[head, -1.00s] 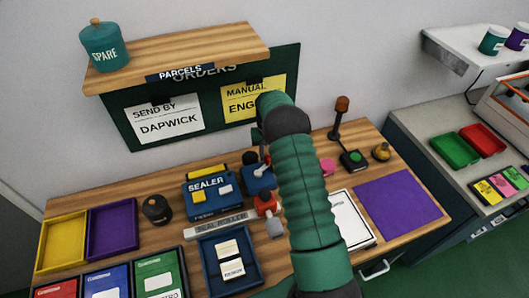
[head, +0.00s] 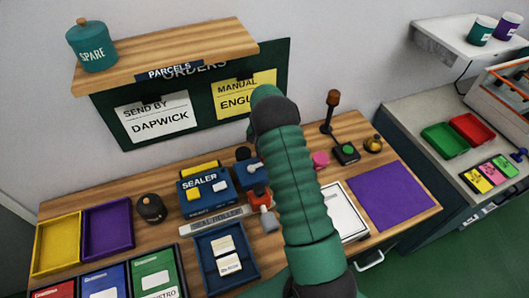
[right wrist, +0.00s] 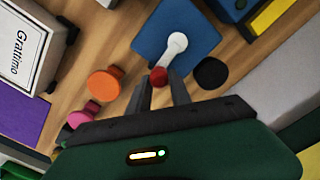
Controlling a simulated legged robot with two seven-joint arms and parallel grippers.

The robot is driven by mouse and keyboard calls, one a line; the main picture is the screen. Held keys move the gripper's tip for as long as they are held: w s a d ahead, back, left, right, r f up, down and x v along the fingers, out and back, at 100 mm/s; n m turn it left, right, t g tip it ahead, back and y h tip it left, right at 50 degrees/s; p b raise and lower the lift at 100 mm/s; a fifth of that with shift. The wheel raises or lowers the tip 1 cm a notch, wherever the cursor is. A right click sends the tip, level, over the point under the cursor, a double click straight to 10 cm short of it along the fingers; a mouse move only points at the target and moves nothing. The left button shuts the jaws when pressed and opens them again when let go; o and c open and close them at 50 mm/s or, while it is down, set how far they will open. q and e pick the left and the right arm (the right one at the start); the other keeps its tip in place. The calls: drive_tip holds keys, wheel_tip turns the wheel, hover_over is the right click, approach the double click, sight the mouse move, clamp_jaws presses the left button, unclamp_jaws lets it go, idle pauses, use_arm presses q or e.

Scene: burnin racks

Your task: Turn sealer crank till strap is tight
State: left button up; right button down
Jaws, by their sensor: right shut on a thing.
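The sealer (head: 205,190) is a blue box with yellow and white parts, on the wooden bench in the head view. Beside it stands the blue crank block (head: 248,180). In the right wrist view the crank block (right wrist: 160,40) carries a pale grey crank arm (right wrist: 174,46) ending in a red knob (right wrist: 158,76). My right gripper (right wrist: 160,83) is shut on the red knob, one finger on each side. In the head view my green right arm hides this gripper. I cannot make out the strap. My left gripper is not in view.
A grey seal roller bar (head: 213,220) and a blue tray (head: 243,279) lie in front of the sealer. In the wrist view an orange round piece (right wrist: 104,84) and a black round piece (right wrist: 210,74) flank the crank. A purple mat (head: 393,195) lies at the right.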

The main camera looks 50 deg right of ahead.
drive_tip(key=shift+w+a+f, duration=0.1)
drive_tip(key=shift+a, duration=0.3)
drive_tip(key=c, duration=1.4)
unclamp_jaws()
drive_tip(key=shift+o, duration=1.1)
drive_tip(key=shift+a, duration=0.1)
drive_tip(key=shift+r, duration=0.4)
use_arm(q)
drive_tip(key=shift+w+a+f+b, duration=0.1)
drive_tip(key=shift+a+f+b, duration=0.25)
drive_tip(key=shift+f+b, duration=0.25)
use_arm(e)
wheel_tip(320, 180, up, 11)
drive_tip(key=shift+w+r, duration=0.15)
drive_tip(key=shift+r, duration=0.05)
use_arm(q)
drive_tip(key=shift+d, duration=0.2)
use_arm(e)
drive_tip(key=shift+d+f, duration=0.1)
drive_tip(key=shift+d, duration=0.1)
